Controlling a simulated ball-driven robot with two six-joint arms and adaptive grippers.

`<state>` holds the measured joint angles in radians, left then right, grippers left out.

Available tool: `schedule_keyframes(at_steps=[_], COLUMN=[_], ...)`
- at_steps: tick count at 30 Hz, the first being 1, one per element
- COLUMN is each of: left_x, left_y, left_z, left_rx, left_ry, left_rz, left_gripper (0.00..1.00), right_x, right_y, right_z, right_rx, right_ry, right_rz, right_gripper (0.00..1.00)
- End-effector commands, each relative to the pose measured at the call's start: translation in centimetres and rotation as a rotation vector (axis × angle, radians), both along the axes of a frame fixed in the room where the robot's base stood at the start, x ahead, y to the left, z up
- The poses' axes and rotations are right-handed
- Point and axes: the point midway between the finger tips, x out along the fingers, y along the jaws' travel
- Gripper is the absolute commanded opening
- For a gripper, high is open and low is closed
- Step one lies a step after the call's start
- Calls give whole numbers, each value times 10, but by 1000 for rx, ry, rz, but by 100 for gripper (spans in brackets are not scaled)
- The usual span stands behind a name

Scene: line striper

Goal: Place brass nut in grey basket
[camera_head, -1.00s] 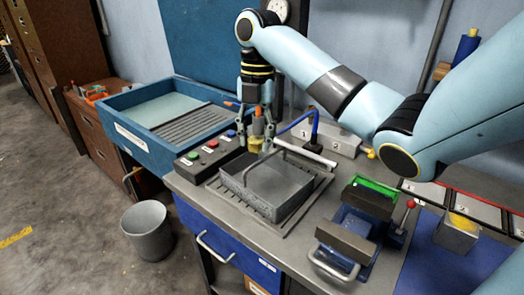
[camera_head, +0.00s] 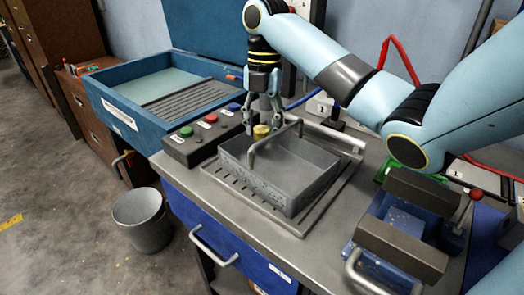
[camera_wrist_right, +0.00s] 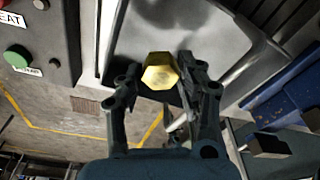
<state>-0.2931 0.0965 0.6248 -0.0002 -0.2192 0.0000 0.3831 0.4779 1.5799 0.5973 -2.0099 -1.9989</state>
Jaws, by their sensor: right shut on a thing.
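The brass nut (camera_head: 262,131) is a yellow hexagonal piece held between the fingertips of my right gripper (camera_head: 263,129). In the right wrist view the nut (camera_wrist_right: 160,70) sits between the two dark fingers of the gripper (camera_wrist_right: 158,82). The grey basket (camera_head: 268,186) is an open rectangular tray with an arched handle, standing on a slatted plate on the bench. The nut shows at the basket's far rim; I cannot tell exactly whether it is over the inside. The basket looks empty where I see it. My left gripper is not in view.
A control box (camera_head: 200,140) with coloured buttons stands left of the basket. A blue vice (camera_head: 400,235) is at the right. A blue sink-like tub (camera_head: 125,118) stands beyond the box. A grey bin (camera_head: 143,222) is on the floor. The basket's handle arches near my gripper.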

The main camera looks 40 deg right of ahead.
Motion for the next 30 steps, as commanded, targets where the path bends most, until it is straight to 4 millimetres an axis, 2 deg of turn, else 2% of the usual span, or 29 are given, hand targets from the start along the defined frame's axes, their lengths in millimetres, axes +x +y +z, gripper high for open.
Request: schedule_keyframes(at_steps=[1,5,8,11,15,26,27,28,30], left_x=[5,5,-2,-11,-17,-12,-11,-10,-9], left_y=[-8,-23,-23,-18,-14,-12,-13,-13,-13], left_z=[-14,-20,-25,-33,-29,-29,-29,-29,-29], left_rx=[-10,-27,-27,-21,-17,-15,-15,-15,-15], left_ry=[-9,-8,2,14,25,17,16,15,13], left_rz=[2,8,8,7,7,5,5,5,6], left_gripper=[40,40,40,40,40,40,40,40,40], right_x=[0,0,0,-1,0,0,0,0,0], right_y=[0,0,1,1,1,1,1,1,1], right_z=[-14,-20,-29,-48,-65,-69,-69,-69,-69], right_rx=[1,1,1,1,2,1,1,1,1], right_ry=[-1,-2,0,2,1,-2,-2,-2,-1], right_rz=[1,1,0,1,0,1,1,1,1], right_gripper=[2,2,2,2,2,2,42,46,47])
